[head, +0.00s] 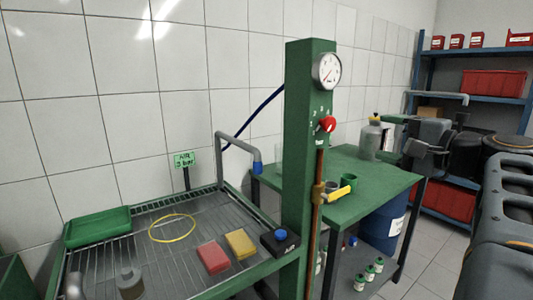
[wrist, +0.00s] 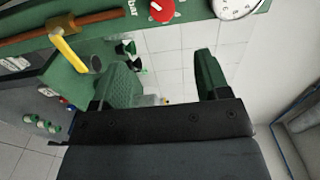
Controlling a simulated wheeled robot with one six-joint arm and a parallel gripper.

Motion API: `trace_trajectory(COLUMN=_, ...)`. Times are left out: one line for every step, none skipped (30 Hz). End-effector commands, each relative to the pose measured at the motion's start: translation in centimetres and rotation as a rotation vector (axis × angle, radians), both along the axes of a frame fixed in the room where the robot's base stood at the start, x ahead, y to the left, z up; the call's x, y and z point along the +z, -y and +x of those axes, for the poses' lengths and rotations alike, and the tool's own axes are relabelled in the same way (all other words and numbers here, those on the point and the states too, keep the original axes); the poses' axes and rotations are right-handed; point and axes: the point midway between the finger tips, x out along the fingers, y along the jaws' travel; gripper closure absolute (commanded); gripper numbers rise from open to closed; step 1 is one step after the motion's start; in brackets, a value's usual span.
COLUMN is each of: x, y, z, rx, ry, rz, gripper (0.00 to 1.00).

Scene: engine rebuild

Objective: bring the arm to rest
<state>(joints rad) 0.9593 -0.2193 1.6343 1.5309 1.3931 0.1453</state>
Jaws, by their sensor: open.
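My gripper (wrist: 163,75) is open in the wrist view, its two green fingers spread wide with nothing between them but tiled wall behind. In the head view my gripper (head: 396,136) is at the right, held up in the air over the right end of the green workbench (head: 345,170), with my dark arm reaching to it from the right edge. A grey bottle (head: 370,142) shows just left of the fingers; I cannot tell the gap in depth.
A green post (head: 300,160) with a gauge (head: 328,70), red knob (head: 328,124) and yellow-levered valve (head: 338,193) stands left of my gripper. A wash tray (head: 190,271) holds a red sponge (head: 212,258) and yellow sponge (head: 240,244). Blue shelving (head: 483,52) is behind, right.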

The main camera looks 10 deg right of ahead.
Motion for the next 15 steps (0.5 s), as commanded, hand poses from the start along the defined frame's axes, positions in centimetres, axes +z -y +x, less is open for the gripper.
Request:
trace_trajectory(x=0.0, y=-0.6, z=0.3, rx=0.008, ry=-0.021, rz=-0.009, gripper=0.31)
trace_trajectory(x=-0.2, y=-1.1, z=0.6, rx=0.013, ry=-0.045, rz=-0.018, gripper=0.31)
trace_trajectory(x=-0.7, y=-2.0, z=1.0, rx=0.026, ry=-0.085, rz=-0.038, gripper=0.31)
trace_trajectory(x=-1.2, y=-2.9, z=1.3, rx=0.037, ry=-0.126, rz=-0.058, gripper=0.31)
trace_trajectory(x=-1.9, y=-3.9, z=1.7, rx=0.05, ry=-0.171, rz=-0.085, gripper=0.31)
trace_trajectory(x=-3.0, y=-5.5, z=1.9, rx=0.074, ry=-0.238, rz=-0.134, gripper=0.31)
trace_trajectory(x=-4.0, y=-6.8, z=2.0, rx=0.095, ry=-0.292, rz=-0.178, gripper=0.31)
trace_trajectory(x=-5.1, y=-8.1, z=1.9, rx=0.119, ry=-0.346, rz=-0.229, gripper=0.31)
trace_trajectory(x=-6.5, y=-9.7, z=1.6, rx=0.154, ry=-0.415, rz=-0.305, gripper=0.31)
trace_trajectory(x=-7.6, y=-10.9, z=1.2, rx=0.181, ry=-0.462, rz=-0.367, gripper=0.31)
trace_trajectory(x=-8.6, y=-11.9, z=0.6, rx=0.209, ry=-0.505, rz=-0.436, gripper=0.31)
trace_trajectory(x=-9.9, y=-13.2, z=-0.2, rx=0.25, ry=-0.555, rz=-0.529, gripper=0.31)
trace_trajectory(x=-10.8, y=-14.0, z=-0.9, rx=0.282, ry=-0.589, rz=-0.601, gripper=0.31)
trace_trajectory(x=-11.7, y=-14.6, z=-1.7, rx=0.313, ry=-0.614, rz=-0.674, gripper=0.31)
trace_trajectory(x=-12.6, y=-15.4, z=-2.7, rx=0.355, ry=-0.642, rz=-0.773, gripper=0.31)
